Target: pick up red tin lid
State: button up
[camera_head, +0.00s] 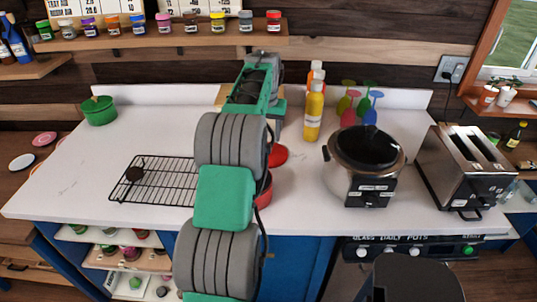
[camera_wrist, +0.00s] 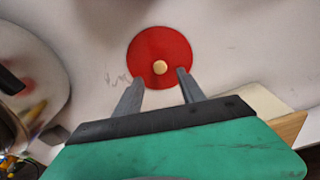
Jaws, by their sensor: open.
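The red tin lid (camera_wrist: 160,50) is a flat red disc with a small pale knob at its middle. It lies on the white counter in the wrist view. In the head view the lid (camera_head: 279,155) shows beside my arm, which partly hides it. My gripper (camera_wrist: 159,75) is open, with its two grey fingertips apart at the lid's near edge, one on each side of the knob. I cannot tell the height of the fingertips above the lid. My arm hides the gripper in the head view.
A red pot (camera_head: 265,190) stands partly behind my arm. A black wire rack (camera_head: 155,180) lies to the left. A yellow bottle (camera_head: 313,115), a steel cooker (camera_head: 365,165) and a toaster (camera_head: 466,170) stand to the right.

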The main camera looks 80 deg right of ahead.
aim_at(269, 147)
jog(key=f, duration=0.3)
jog(key=f+p, duration=0.1)
jog(key=f, duration=0.1)
jog(key=shift+d+f, duration=0.3)
grip_shut()
